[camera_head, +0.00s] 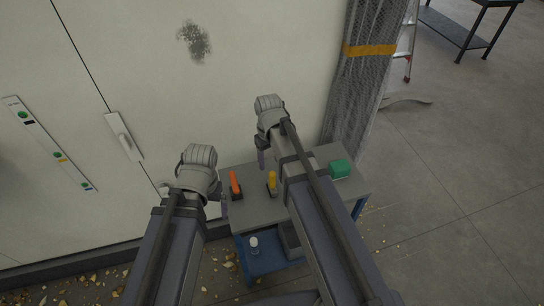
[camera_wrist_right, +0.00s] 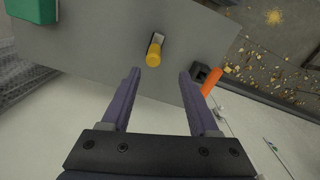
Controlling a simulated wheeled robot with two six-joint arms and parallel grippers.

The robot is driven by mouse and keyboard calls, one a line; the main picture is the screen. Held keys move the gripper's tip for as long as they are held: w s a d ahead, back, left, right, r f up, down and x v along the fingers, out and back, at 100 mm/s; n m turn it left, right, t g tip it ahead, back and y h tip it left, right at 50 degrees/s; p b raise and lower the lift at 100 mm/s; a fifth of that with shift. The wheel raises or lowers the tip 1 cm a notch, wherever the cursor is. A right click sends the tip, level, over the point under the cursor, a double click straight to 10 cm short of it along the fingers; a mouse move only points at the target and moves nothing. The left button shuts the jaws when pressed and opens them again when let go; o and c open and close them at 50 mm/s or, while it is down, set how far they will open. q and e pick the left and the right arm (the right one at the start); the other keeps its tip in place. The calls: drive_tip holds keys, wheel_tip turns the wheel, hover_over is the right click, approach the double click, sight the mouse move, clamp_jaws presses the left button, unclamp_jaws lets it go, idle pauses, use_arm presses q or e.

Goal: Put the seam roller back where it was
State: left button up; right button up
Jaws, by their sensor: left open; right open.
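An orange-handled tool with a black block-like head (camera_head: 235,184) lies on the grey cart top, and a yellow-handled tool (camera_head: 271,181) lies to its right. I cannot tell for sure which is the seam roller. In the right wrist view the yellow handle (camera_wrist_right: 153,54) with a grey metal end is just beyond and between my open, empty right fingers (camera_wrist_right: 160,72); the orange tool (camera_wrist_right: 211,80) is outside the right-hand finger. My right gripper (camera_head: 263,157) is above the cart's back edge in the head view. My left gripper (camera_head: 222,205) is open near the cart's left edge, mostly hidden by its wrist.
The cart top (camera_head: 258,209) also carries a green box (camera_head: 340,169) at right. A white bottle (camera_head: 254,244) stands on the blue lower shelf. A pale wall panel (camera_head: 250,50) rises close behind. A mesh-wrapped column (camera_head: 360,85) stands behind right. Debris lies on the floor.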

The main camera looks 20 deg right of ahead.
drive_tip(key=s+a+h, duration=0.1)
drive_tip(key=s+a, duration=0.8)
drive_tip(key=s, duration=0.4)
drive_tip(key=shift+s+a, duration=0.25)
drive_tip(key=shift+f+b, duration=0.7)
drive_tip(key=shift+b, duration=0.05)
